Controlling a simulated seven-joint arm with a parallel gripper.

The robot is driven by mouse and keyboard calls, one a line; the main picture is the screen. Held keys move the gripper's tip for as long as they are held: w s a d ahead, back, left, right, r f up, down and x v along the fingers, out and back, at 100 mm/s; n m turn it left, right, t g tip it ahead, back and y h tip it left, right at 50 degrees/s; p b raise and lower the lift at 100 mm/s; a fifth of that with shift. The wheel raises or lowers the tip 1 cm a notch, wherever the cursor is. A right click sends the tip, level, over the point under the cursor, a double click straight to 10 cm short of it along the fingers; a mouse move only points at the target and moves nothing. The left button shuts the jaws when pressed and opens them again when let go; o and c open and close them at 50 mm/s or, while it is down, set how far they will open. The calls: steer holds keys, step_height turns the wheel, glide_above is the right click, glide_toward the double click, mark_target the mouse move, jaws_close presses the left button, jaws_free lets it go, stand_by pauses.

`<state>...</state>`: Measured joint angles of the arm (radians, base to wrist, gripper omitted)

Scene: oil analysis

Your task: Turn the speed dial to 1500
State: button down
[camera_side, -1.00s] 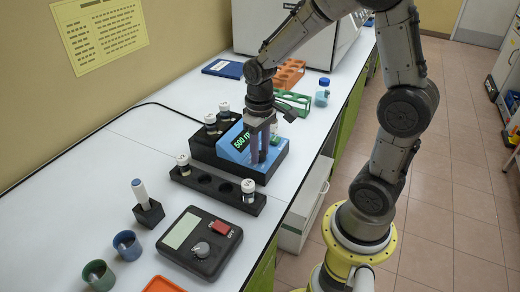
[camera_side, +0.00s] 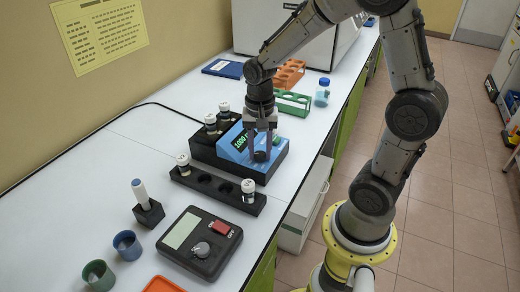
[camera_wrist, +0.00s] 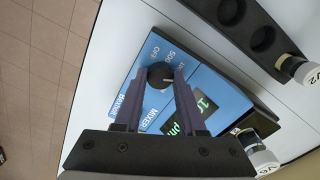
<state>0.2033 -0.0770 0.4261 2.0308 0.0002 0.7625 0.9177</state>
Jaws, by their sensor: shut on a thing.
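The blue mixer (camera_side: 238,146) stands on a black base on the bench. Its black speed dial (camera_wrist: 160,76) is between the two fingers of my gripper (camera_wrist: 163,70), which is shut on it. In the side view my gripper (camera_side: 262,148) points straight down at the dial (camera_side: 260,156). The mixer's display (camera_wrist: 197,113) shows green figures beginning with "10"; a finger and the viewing angle hide part of the reading. Labels "OFF" and "500" are printed beside the dial in the wrist view; other marks are covered by the fingers.
A black vial rack (camera_side: 218,190) with white-capped vials stands in front of the mixer. Capped vials (camera_side: 211,122) sit behind it. A green rack (camera_side: 292,103) is to the right. A black control box (camera_side: 190,262) lies at the front.

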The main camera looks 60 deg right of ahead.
mark_target(260, 154)
steer(key=m, duration=0.4)
steer(key=shift+r+m, duration=0.1)
steer(key=shift+m, duration=0.3)
stand_by(0.4)
steer(key=shift+c, duration=2.4)
jaws_free()
step_height(260, 154, up, 14)
